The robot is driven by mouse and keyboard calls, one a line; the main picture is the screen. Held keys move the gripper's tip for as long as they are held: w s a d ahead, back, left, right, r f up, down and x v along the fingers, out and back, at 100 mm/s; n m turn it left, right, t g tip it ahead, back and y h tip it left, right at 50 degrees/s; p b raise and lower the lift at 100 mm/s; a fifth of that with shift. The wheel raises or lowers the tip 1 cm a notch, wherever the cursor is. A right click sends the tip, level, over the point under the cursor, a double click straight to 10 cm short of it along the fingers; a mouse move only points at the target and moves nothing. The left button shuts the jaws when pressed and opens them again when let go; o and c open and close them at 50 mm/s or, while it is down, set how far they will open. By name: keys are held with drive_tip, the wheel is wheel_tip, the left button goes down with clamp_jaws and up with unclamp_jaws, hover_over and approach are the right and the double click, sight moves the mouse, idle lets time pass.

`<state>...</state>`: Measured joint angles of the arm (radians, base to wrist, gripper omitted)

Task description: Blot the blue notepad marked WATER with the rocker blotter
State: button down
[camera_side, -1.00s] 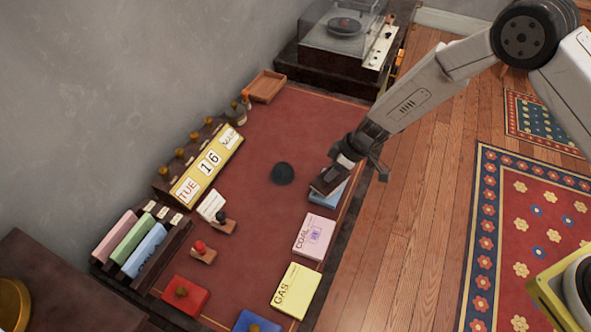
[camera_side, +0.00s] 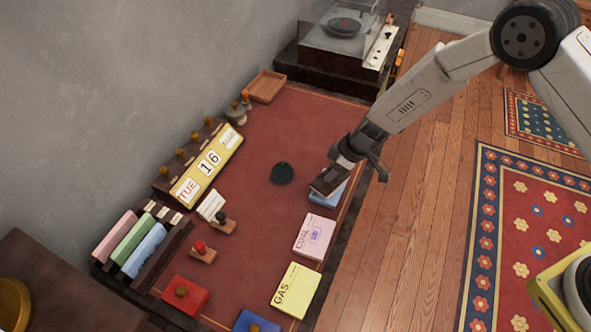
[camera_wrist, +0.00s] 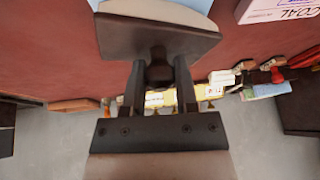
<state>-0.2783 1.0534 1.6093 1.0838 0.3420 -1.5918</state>
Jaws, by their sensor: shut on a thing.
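My gripper (camera_wrist: 157,85) is shut on the knob of the dark rocker blotter (camera_wrist: 158,38), which fills the top middle of the wrist view. In the side view the blotter (camera_side: 327,184) is over the blue notepad (camera_side: 326,198) at the desk's right edge, and my gripper (camera_side: 345,163) is above it. The blotter covers much of the notepad, so its marking is hidden. The blotter seems to rest on the pad, but I cannot tell for sure that they touch. A pale blue strip (camera_wrist: 200,4) shows past the blotter in the wrist view.
A pink COAL pad (camera_side: 314,237) and a yellow GAS pad (camera_side: 295,291) lie nearer along the same edge. A round dark object (camera_side: 282,173) sits left of the blotter. A calendar (camera_side: 207,163), stamps and a rack of coloured pads (camera_side: 140,243) stand along the wall.

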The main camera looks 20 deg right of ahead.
drive_tip(key=shift+w+d+g+y, duration=0.15)
drive_tip(key=shift+d+g+y, duration=0.2)
drive_tip(key=shift+y, duration=0.35)
drive_tip(key=shift+r, duration=0.1)
drive_tip(key=shift+w+d, duration=0.1)
drive_tip(key=shift+d, duration=0.05)
drive_tip(key=shift+w+d+m+g+y, duration=0.2)
drive_tip(key=shift+d+m+g+y, duration=0.2)
drive_tip(key=shift+y, duration=0.6)
drive_tip(key=shift+d, duration=0.1)
drive_tip(key=shift+a, duration=0.2)
drive_tip(key=shift+s+a+n+t+h, duration=0.3)
drive_tip(key=shift+a+t+h, duration=0.15)
drive_tip(key=shift+h, duration=0.55)
drive_tip(key=shift+f, duration=0.2)
drive_tip(key=shift+r, duration=0.1)
